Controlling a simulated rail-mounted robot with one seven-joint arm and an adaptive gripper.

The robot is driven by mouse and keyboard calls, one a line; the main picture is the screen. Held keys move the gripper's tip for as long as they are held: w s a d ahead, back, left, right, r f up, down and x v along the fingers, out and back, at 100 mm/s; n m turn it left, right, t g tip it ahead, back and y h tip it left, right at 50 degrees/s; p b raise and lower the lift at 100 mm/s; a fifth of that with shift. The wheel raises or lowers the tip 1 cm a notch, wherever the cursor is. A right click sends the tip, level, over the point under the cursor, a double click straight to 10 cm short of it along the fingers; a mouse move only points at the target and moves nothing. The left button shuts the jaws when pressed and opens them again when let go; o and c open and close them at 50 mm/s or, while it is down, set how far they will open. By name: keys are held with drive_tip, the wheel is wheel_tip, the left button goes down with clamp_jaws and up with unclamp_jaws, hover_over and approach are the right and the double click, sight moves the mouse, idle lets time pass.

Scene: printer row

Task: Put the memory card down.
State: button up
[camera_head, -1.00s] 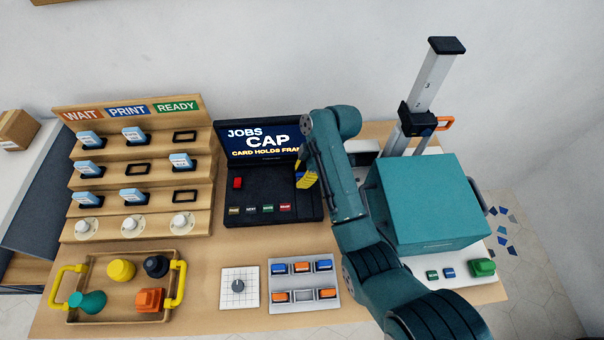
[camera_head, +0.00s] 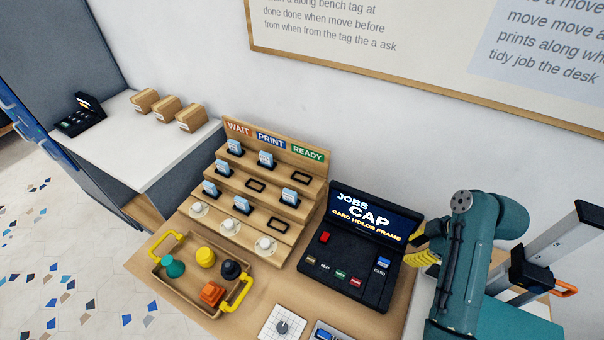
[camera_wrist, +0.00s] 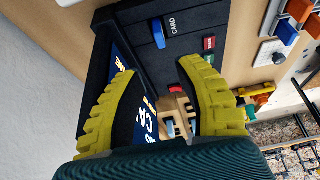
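A blue memory card (camera_head: 383,262) sits in the card slot on the right of the black jobs console (camera_head: 340,288). In the wrist view the blue card (camera_wrist: 158,33) stands at the printed word CARD, beyond my fingertips and apart from them. My gripper (camera_wrist: 152,76) is open, with nothing between its yellow fingers. In the head view my gripper (camera_head: 418,252) is at the console's right edge, partly hidden by my arm.
A stepped wooden rack (camera_head: 240,185) left of the console holds several light-blue cards and has empty slots. A wooden tray (camera_head: 185,285) with yellow handles holds coloured pieces. A dial plate (camera_head: 282,326) lies in front. A printer column (camera_head: 565,245) stands right of my arm.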

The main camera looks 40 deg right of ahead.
drive_tip(key=w+a+r+m+t+h, duration=0.15)
drive_tip(key=w+a+r+t, duration=0.25)
drive_tip(key=w+a+r, duration=0.5)
drive_tip(key=w+a+r+m+t+h, duration=0.1)
drive_tip(key=w+a+r+t+h, duration=0.3)
drive_tip(key=w+r, duration=0.55)
drive_tip(key=a+r+m+t+y, duration=0.1)
drive_tip(key=a+r+t, duration=0.4)
drive_tip(key=a+r, duration=0.8)
drive_tip(key=s+a+r+m+t+y, duration=0.2)
drive_tip(key=s+a+r+t, duration=0.3)
drive_tip(key=a+r, duration=0.4)
drive_tip(key=shift+s+a+r, duration=0.15)
drive_tip(key=shift+s+a, duration=0.3)
drive_tip(key=shift+s, duration=0.3)
wheel_tip(320, 180, up, 34)
drive_tip(key=p, duration=3.4)
drive_tip(key=shift+r+p, duration=0.25)
drive_tip(key=shift+p, duration=0.15)
